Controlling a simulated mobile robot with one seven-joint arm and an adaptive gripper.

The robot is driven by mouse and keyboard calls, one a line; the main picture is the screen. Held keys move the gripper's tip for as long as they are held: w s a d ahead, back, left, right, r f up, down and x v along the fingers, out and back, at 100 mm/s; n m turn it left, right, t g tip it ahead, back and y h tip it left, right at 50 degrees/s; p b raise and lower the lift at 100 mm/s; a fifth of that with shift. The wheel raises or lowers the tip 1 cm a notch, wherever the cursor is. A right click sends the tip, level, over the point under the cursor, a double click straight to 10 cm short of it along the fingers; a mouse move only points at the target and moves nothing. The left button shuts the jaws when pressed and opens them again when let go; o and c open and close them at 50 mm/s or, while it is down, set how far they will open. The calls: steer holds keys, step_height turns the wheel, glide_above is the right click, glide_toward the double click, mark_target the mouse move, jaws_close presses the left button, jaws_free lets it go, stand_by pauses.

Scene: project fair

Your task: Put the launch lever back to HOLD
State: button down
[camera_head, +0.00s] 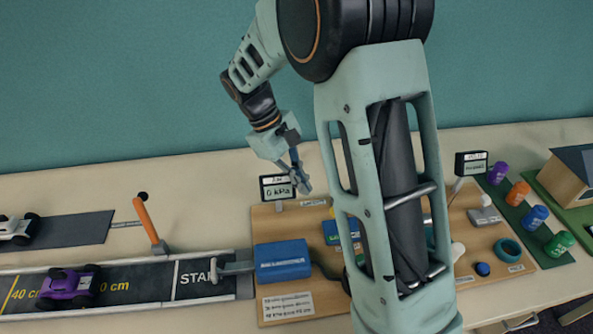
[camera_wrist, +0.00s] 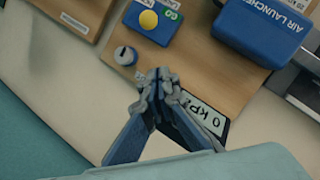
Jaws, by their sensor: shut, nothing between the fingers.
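A lever with an orange handle (camera_head: 146,222) stands at the back edge of the track in the head view, its top leaning left. A thin grey rod runs left from near it. No HOLD mark can be read there. In the wrist view my gripper (camera_wrist: 160,84) points at the wooden board, close to the 0 kPa display (camera_wrist: 204,116). The lever is not in the wrist view.
The blue air launcher (camera_head: 282,261) sits on the wooden board (camera_head: 262,226), also in the wrist view (camera_wrist: 262,28). A yellow button (camera_wrist: 148,20) and a knob (camera_wrist: 125,56) are nearby. A purple car (camera_head: 70,287) is on the track. Bare table lies between lever and display.

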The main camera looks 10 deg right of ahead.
steer(key=x, duration=0.3)
steer(key=shift+s+d+f, duration=0.15)
steer(key=shift+f, duration=0.2)
steer(key=shift+s+d+r+p, duration=0.3)
steer(key=shift+s+d+r, duration=0.15)
steer(key=shift+s+d, duration=0.85)
steer(key=shift+d+r+p, duration=0.1)
steer(key=shift+r+p, duration=0.05)
steer(key=shift+p, duration=0.15)
steer(key=shift+d+r+y, duration=0.1)
steer(key=shift+d+y, duration=0.05)
steer(key=shift+y, duration=0.25)
